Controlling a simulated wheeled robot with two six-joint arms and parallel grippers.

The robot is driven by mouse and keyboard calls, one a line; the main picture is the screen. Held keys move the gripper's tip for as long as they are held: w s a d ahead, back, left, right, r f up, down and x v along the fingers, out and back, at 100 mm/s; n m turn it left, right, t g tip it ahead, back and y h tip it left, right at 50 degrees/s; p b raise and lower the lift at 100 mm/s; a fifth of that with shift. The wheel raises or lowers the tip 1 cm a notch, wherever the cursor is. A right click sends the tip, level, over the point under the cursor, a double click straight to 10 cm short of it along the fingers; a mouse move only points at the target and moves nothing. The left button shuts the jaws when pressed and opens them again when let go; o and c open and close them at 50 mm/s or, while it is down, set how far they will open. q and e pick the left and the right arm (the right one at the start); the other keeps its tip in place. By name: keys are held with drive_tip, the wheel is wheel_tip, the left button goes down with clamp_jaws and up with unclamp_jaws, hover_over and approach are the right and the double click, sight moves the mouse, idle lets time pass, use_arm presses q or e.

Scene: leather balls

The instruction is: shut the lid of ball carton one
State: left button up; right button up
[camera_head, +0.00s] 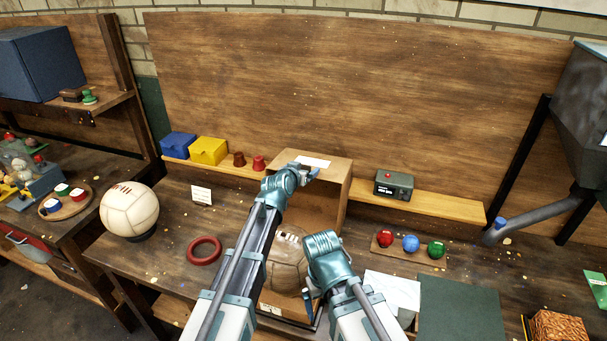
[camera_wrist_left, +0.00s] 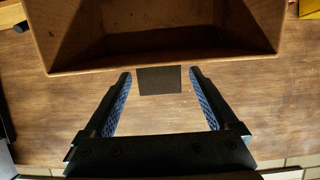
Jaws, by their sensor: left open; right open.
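Ball carton one stands at the middle of the bench. Its brown lid (camera_head: 340,190) is up, with its hollow side towards me and a white label on top. A brown leather ball (camera_head: 285,272) sits below it, partly hidden by my arms. My left gripper (camera_head: 307,172) is open and empty at the lid's upper edge. In the left wrist view the open fingers (camera_wrist_left: 160,74) point at the hollow lid's rim (camera_wrist_left: 160,66); contact is unclear. My right gripper (camera_head: 312,302) is low beside the ball, its fingers mostly hidden behind its wrist.
A pale ball (camera_head: 130,210) rests on a stand at left, near a red ring (camera_head: 205,250). Blue and yellow boxes (camera_head: 208,150) and a grey device (camera_head: 393,186) sit on the back shelf. Small coloured balls (camera_head: 411,243) and a dark green mat (camera_head: 458,308) lie at right.

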use_arm(q)
drive_tip(key=shift+w+d+f, duration=0.1)
drive_tip(key=shift+w, duration=0.2)
drive_tip(key=shift+c, duration=0.3)
clamp_jaws()
drive_tip(key=shift+s, duration=0.1)
